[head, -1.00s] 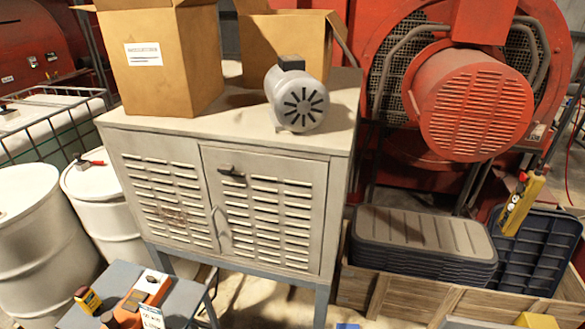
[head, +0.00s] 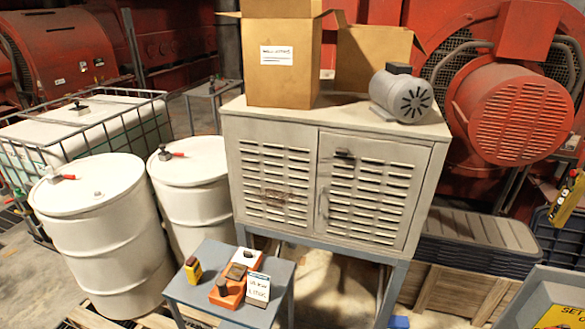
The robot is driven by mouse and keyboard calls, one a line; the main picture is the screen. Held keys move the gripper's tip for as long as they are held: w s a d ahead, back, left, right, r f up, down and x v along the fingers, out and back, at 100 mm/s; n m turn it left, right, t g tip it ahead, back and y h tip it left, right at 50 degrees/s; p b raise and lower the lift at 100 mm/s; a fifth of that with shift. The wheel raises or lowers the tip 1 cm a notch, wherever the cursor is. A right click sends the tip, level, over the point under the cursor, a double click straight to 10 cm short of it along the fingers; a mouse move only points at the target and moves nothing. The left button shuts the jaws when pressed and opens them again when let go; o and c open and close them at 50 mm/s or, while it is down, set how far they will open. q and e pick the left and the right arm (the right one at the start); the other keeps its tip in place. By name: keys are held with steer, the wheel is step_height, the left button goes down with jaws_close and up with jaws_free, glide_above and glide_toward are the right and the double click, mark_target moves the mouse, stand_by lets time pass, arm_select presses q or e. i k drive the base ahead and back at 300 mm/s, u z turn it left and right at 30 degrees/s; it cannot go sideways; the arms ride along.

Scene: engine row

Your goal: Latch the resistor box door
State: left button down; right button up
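The resistor box (head: 278,182) is a pale grey cabinet with louvred front panels, standing on blue-grey legs in the middle of the head view. Its louvred door (head: 372,188) is on the right half of the front and looks closed or nearly flush with the frame. A small dark latch handle (head: 343,154) sits at the door's upper left and lies roughly level. Whether the latch is engaged cannot be told. Neither of my grippers shows in the head view.
A cardboard box (head: 282,75) and a grey motor (head: 401,95) stand on the cabinet. A small table (head: 205,292) with an orange device (head: 228,288) stands in front. White drums (head: 100,235) are at left. Black lids (head: 475,240) lie on a wooden crate (head: 450,290) at right.

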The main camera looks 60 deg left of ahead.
mark_target(342, 152)
steer(key=k, duration=0.45)
steer(key=u, duration=1.9)
steer(key=i, duration=0.5)
steer(key=u, duration=0.05)
